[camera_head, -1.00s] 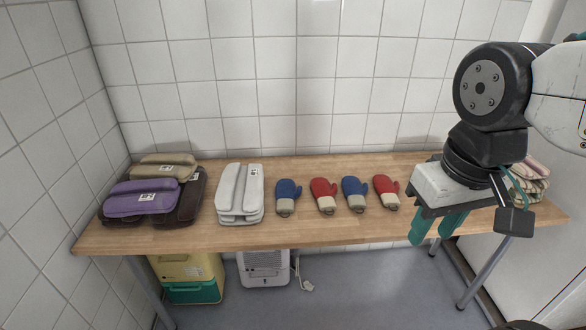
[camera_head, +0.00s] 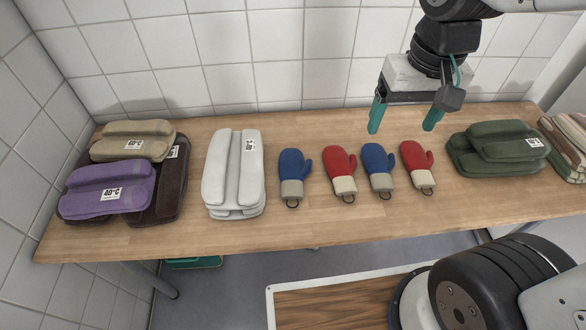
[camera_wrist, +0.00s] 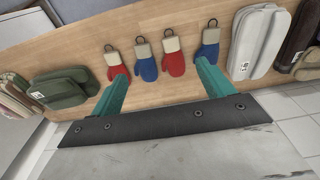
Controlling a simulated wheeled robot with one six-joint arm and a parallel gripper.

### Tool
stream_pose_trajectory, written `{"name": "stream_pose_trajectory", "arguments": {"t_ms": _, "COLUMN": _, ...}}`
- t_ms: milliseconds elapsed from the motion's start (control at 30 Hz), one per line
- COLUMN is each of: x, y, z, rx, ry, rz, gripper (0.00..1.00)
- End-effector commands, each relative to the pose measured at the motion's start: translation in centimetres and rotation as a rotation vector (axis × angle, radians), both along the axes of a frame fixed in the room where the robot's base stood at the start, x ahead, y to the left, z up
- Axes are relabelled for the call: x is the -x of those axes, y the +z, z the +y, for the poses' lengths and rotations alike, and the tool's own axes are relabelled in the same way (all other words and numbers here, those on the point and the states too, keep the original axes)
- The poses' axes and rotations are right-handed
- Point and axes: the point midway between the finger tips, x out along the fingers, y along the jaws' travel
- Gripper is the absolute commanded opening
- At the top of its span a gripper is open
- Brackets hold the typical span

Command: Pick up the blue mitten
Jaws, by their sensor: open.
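Two blue mittens with cream cuffs and dark hanging loops lie flat on the wooden table (camera_head: 300,228). One blue mitten (camera_head: 293,164) is at the left end of the mitten row, beside the white folded stack; the other blue mitten (camera_head: 377,159) lies between two red mittens. In the wrist view the row is reversed, with the between-reds blue mitten (camera_wrist: 147,66) left of the end blue mitten (camera_wrist: 209,50). My gripper (camera_head: 404,119) is open and empty, its teal fingers pointing down above the table, behind the two right-hand mittens.
Red mittens (camera_head: 341,165) and (camera_head: 416,158) flank the inner blue mitten closely. A white folded stack (camera_head: 233,168) stands left, with purple (camera_head: 108,188), brown and tan bundles beyond. A green bundle (camera_head: 497,149) and striped cloth (camera_head: 566,146) are at right. A tiled wall closes the back.

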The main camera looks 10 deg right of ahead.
Motion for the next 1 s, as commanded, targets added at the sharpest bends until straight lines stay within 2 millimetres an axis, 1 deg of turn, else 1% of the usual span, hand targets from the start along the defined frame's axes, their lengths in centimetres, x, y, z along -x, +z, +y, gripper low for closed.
{"name": "stream_pose_trajectory", "arguments": {"t_ms": 33, "x": -1.7, "y": -1.5, "z": 1.2, "rx": 0.001, "ry": 0.001, "rz": 0.020, "gripper": 0.80}}
{"name": "stream_pose_trajectory", "arguments": {"t_ms": 100, "x": -3.8, "y": -3.3, "z": 2.9, "rx": -0.001, "ry": -0.008, "rz": 0.029, "gripper": 0.80}}
{"name": "stream_pose_trajectory", "arguments": {"t_ms": 167, "x": -5.5, "y": -5.1, "z": 4.5, "rx": -0.002, "ry": -0.016, "rz": 0.037, "gripper": 0.80}}
{"name": "stream_pose_trajectory", "arguments": {"t_ms": 200, "x": -6.5, "y": -6.4, "z": 5.6, "rx": -0.002, "ry": -0.021, "rz": 0.042, "gripper": 0.80}}
{"name": "stream_pose_trajectory", "arguments": {"t_ms": 267, "x": -7.8, "y": -8.5, "z": 7.3, "rx": -0.002, "ry": -0.028, "rz": 0.051, "gripper": 0.80}}
{"name": "stream_pose_trajectory", "arguments": {"t_ms": 300, "x": -8.6, "y": -10.0, "z": 8.5, "rx": 0.000, "ry": -0.034, "rz": 0.056, "gripper": 0.80}}
{"name": "stream_pose_trajectory", "arguments": {"t_ms": 367, "x": -9.6, "y": -12.3, "z": 10.3, "rx": 0.000, "ry": -0.041, "rz": 0.063, "gripper": 0.80}}
{"name": "stream_pose_trajectory", "arguments": {"t_ms": 400, "x": -10.0, "y": -13.8, "z": 11.3, "rx": 0.001, "ry": -0.047, "rz": 0.068, "gripper": 0.80}}
{"name": "stream_pose_trajectory", "arguments": {"t_ms": 500, "x": -10.8, "y": -17.3, "z": 13.8, "rx": 0.004, "ry": -0.057, "rz": 0.076, "gripper": 0.80}}
{"name": "stream_pose_trajectory", "arguments": {"t_ms": 600, "x": -11.2, "y": -20.0, "z": 15.5, "rx": 0.005, "ry": -0.066, "rz": 0.081, "gripper": 0.80}}
{"name": "stream_pose_trajectory", "arguments": {"t_ms": 700, "x": -11.2, "y": -21.8, "z": 16.6, "rx": 0.007, "ry": -0.072, "rz": 0.084, "gripper": 0.80}}
{"name": "stream_pose_trajectory", "arguments": {"t_ms": 767, "x": -11.3, "y": -22.5, "z": 17.0, "rx": 0.006, "ry": -0.076, "rz": 0.083, "gripper": 0.80}}
{"name": "stream_pose_trajectory", "arguments": {"t_ms": 1000, "x": -11.3, "y": -25.1, "z": 17.1, "rx": 0.007, "ry": -0.079, "rz": 0.085, "gripper": 0.80}}
